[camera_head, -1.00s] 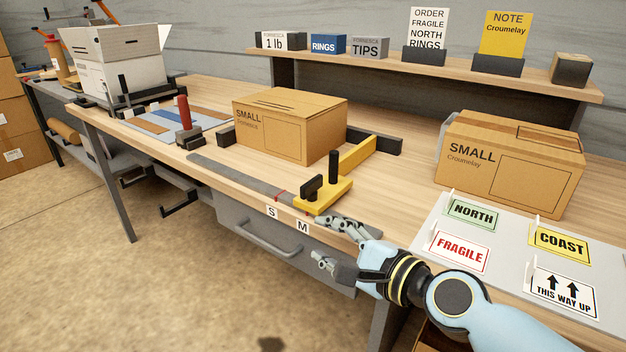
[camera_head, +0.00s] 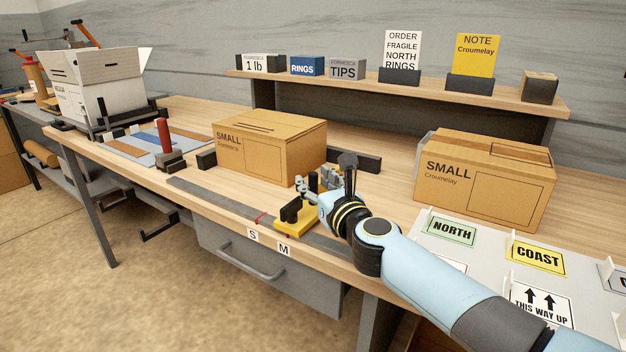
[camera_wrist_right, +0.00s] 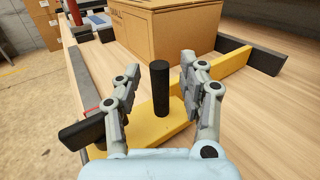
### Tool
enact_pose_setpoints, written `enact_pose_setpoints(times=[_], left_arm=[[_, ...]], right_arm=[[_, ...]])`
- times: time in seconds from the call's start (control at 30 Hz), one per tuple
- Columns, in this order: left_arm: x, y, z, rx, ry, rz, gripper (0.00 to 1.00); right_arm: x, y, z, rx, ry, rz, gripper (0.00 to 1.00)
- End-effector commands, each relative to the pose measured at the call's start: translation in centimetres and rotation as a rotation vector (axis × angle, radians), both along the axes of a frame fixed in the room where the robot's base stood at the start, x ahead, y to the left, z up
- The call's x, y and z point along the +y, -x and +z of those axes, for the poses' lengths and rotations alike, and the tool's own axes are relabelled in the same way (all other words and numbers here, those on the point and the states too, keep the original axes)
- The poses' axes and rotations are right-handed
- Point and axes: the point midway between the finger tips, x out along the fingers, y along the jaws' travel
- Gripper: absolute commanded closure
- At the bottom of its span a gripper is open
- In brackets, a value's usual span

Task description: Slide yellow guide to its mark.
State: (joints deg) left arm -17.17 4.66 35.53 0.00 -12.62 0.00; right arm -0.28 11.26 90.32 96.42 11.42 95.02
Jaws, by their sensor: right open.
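The yellow guide (camera_head: 297,226) sits on the dark rail (camera_head: 215,197) along the bench's front edge, with a black knob and a taller black post. Its base (camera_wrist_right: 150,138) and long bar (camera_wrist_right: 235,62) show in the right wrist view. My right gripper (camera_head: 323,180) is over the guide, open, its fingers (camera_wrist_right: 159,75) on either side of the black post (camera_wrist_right: 161,90), apparently not gripping it. A red mark (camera_head: 261,218) crosses the rail left of the guide. Labels S (camera_head: 252,235) and M (camera_head: 284,249) are on the front edge. My left gripper is not in view.
A small carton (camera_head: 268,147) stands behind the guide, by a dark back stop (camera_head: 366,163). Another carton (camera_head: 480,180) and a grey board (camera_head: 408,228) with label cards lie right. A red-handled tool (camera_head: 164,138) stands left. The rail left of the guide is clear.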

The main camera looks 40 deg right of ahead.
Motion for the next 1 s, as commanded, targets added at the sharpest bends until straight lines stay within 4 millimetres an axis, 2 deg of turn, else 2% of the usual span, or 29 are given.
enact_pose_setpoints(times=[0.13,0.4,0.73,1.0], left_arm=[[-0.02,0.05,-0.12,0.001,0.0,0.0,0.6],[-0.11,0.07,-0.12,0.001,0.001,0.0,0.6],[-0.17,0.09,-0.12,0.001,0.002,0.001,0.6],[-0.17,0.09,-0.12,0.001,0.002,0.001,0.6]], right_arm=[[-0.21,-1.05,-0.06,0.001,0.001,0.001,0.58],[-0.23,-1.2,-0.02,0.001,0.001,0.001,0.58],[-0.21,-1.17,-0.02,0.001,0.002,0.001,1.0],[-0.21,-1.16,-0.03,0.001,0.001,0.001,1.0]])
